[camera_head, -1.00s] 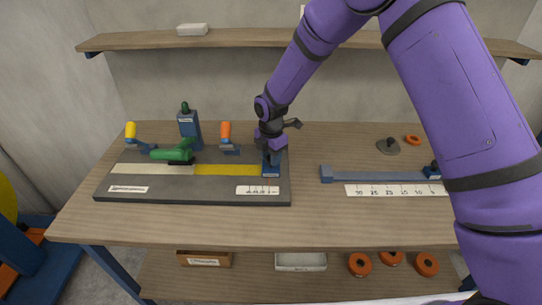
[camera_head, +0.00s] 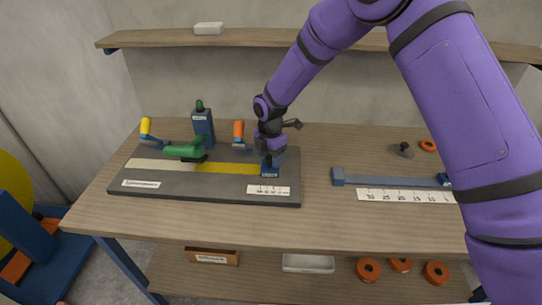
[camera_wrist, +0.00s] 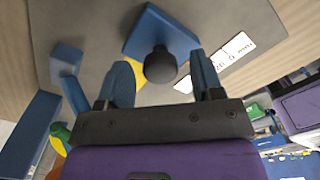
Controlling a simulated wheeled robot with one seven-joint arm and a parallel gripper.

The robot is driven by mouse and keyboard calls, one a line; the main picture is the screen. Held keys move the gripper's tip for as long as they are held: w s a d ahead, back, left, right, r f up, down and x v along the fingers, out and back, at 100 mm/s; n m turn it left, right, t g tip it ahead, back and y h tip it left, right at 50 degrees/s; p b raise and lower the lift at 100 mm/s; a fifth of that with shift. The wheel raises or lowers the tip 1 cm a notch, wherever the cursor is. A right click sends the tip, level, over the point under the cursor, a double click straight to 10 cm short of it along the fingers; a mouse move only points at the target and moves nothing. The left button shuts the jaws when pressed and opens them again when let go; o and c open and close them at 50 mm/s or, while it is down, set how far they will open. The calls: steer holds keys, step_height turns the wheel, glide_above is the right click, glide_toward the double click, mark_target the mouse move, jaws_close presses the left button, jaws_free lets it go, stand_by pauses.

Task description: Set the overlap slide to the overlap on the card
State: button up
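The blue overlap slide (camera_head: 270,172) sits at the right end of the dark board (camera_head: 215,191), behind a white printed scale (camera_head: 268,190). In the wrist view the slide (camera_wrist: 150,32) has a black round knob (camera_wrist: 160,66). My gripper (camera_head: 270,153) is down over the slide. In the wrist view its two blue fingers (camera_wrist: 162,78) stand apart on either side of the knob, with narrow gaps showing. The scale (camera_wrist: 228,57) shows beside the slide; its marks are too small to read surely. A white label (camera_head: 141,184) at the board's front left is illegible.
A yellow strip (camera_head: 229,168) and a pale strip lie along the board. A green-handled tool (camera_head: 186,151), orange and yellow handles and a blue block (camera_head: 203,129) stand near its back. A blue rail with a ruler (camera_head: 400,195) lies to the right; bare table separates them.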

mark_target(270, 157)
step_height(270, 157, up, 11)
stand_by(0.7)
steer(key=shift+f, duration=0.1)
